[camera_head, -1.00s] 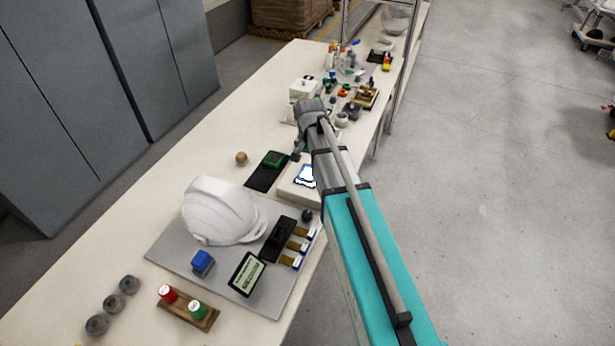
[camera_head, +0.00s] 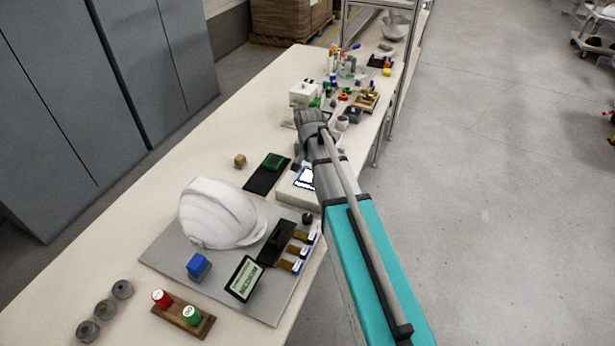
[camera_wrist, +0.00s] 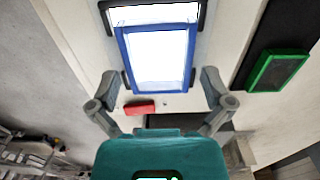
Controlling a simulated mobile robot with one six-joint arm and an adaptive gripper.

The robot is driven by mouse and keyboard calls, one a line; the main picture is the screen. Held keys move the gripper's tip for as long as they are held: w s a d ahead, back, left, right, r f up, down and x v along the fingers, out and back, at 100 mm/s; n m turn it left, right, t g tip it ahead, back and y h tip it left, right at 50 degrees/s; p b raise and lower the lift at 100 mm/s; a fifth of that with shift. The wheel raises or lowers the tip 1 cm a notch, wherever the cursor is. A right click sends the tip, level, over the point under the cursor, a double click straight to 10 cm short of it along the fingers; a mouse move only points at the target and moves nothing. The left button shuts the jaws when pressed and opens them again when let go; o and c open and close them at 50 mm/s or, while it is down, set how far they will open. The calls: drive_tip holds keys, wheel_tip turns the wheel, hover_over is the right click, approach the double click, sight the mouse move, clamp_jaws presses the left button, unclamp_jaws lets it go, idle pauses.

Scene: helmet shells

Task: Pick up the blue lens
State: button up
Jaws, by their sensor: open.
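The blue lens appears as a blue-rimmed rectangular frame (camera_wrist: 157,58) over a bright white lit panel in the wrist view. In the head view its blue edge and white glow (camera_head: 304,178) show on a white box beside my arm, partly hidden by the arm. My gripper (camera_wrist: 160,84) is open, with its two fingers spread on either side of the frame's near end in the wrist view. Nothing is between the fingertips that I can see held. Whether the fingers are level with the frame or above it I cannot tell.
A small red piece (camera_wrist: 140,107) is near the frame. A white helmet (camera_head: 217,212) stands on a grey board (camera_head: 172,248). Open tabletop lies left.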

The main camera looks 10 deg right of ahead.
sight(310, 172)
drive_tip(key=c, duration=1)
drive_tip(key=shift+o, duration=0.2)
drive_tip(key=shift+r, duration=0.15)
wheel_tip(310, 172, up, 3)
drive_tip(key=p, duration=0.3)
drive_tip(key=s+d+r+p, duration=0.2)
drive_tip(key=s+r+p, duration=0.3)
drive_tip(key=s, duration=0.1)
drive_tip(key=s+d+r+p, duration=0.3)
drive_tip(key=s+r+p, duration=0.1)
drive_tip(key=s, duration=0.3)
drive_tip(key=shift+d+r+p, duration=0.3)
drive_tip(key=shift+r+p, duration=0.05)
drive_tip(key=shift+p, duration=0.15)
drive_tip(key=shift+w, duration=0.1)
